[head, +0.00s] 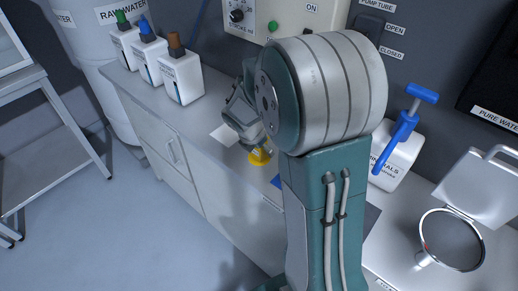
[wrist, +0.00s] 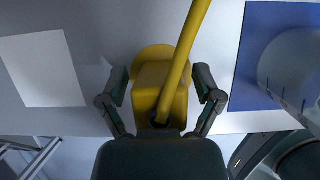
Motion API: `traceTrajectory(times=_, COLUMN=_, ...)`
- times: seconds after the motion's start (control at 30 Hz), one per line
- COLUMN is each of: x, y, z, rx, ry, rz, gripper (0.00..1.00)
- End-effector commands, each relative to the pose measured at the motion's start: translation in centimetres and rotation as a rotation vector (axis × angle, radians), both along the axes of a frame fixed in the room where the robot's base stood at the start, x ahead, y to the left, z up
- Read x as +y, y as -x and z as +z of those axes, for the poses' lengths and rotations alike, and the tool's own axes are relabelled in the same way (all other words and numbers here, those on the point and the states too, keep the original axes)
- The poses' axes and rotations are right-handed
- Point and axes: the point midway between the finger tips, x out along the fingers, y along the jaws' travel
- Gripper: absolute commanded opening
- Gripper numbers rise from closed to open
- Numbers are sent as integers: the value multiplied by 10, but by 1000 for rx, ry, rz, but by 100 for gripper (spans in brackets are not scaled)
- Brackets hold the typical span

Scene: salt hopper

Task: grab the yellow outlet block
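The yellow outlet block (wrist: 160,92) stands on the counter in the middle of the wrist view, on a rounded yellow base. A yellow tube slants across it toward the top of the picture. My gripper (wrist: 160,76) is open around the block, one finger on each side, with what looks like a narrow gap at each side. In the head view the yellow block (head: 259,156) shows low beside my gripper (head: 246,122), and my arm hides part of the area.
A white card (wrist: 42,70) lies left of the block. White bottles (head: 180,80) stand at the counter's far left. A blue-handled minerals container (head: 397,157) and a round metal pan (head: 452,240) stand right of my arm.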

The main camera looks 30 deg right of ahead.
Motion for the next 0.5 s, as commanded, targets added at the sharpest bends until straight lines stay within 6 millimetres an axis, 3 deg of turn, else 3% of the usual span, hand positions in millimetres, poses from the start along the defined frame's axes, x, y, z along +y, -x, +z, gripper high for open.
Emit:
traceTrajectory(times=0.03, x=0, y=0, z=0, rx=0, ry=0, rz=0, gripper=42)
traceTrajectory(times=0.1, x=2, y=0, z=0, rx=1, ry=1, rz=0, gripper=11)
traceTrajectory(times=0.13, x=2, y=0, z=0, rx=1, ry=1, rz=0, gripper=1)
traceTrajectory(times=0.5, x=2, y=0, z=1, rx=1, ry=1, rz=0, gripper=0)
